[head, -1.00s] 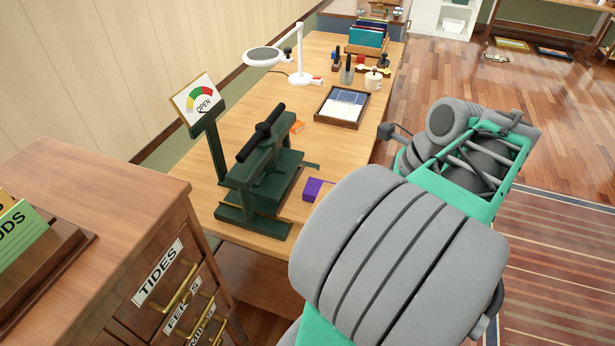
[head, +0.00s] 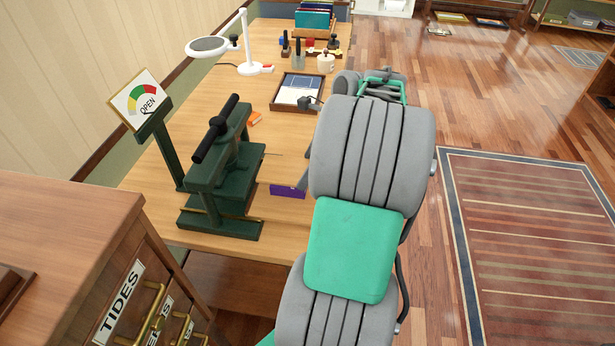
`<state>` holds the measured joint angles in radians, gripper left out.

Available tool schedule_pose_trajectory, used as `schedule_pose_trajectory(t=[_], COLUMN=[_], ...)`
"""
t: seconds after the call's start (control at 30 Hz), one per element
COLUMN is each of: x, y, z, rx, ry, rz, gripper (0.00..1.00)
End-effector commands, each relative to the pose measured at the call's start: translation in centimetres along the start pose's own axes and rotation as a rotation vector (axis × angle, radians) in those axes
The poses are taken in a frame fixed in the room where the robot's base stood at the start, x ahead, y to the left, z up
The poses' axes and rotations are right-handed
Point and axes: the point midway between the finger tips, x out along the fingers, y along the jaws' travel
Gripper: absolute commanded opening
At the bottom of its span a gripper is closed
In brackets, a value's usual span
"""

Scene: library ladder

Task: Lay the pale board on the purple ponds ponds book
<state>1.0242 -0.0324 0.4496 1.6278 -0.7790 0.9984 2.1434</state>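A purple block, likely the purple book (head: 287,191), lies on the wooden desk just right of the green press; any title on it cannot be read. My arm passes close by its right side and may cover part of it. I cannot make out a pale board in the head view.
A dark green press (head: 225,185) stands at the desk's (head: 185,232) near end, beside an "OPEN" dial sign (head: 140,100). An orange item (head: 254,118), a framed tray (head: 297,91), and a white lamp (head: 248,66) are farther back. A drawer cabinet (head: 60,215) is at near left.

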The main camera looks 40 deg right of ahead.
Motion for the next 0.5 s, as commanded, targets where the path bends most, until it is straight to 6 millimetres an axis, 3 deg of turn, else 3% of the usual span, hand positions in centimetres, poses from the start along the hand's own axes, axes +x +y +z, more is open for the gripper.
schedule_pose_trajectory(t=[0.2, 0.5], x=[3.4, 3.4], y=[-0.3, -0.3], z=[-1.2, -1.3], rx=[0.001, 0.002], ry=[0.000, 0.000], rz=[0.002, 0.001], gripper=[0.43, 0.43])
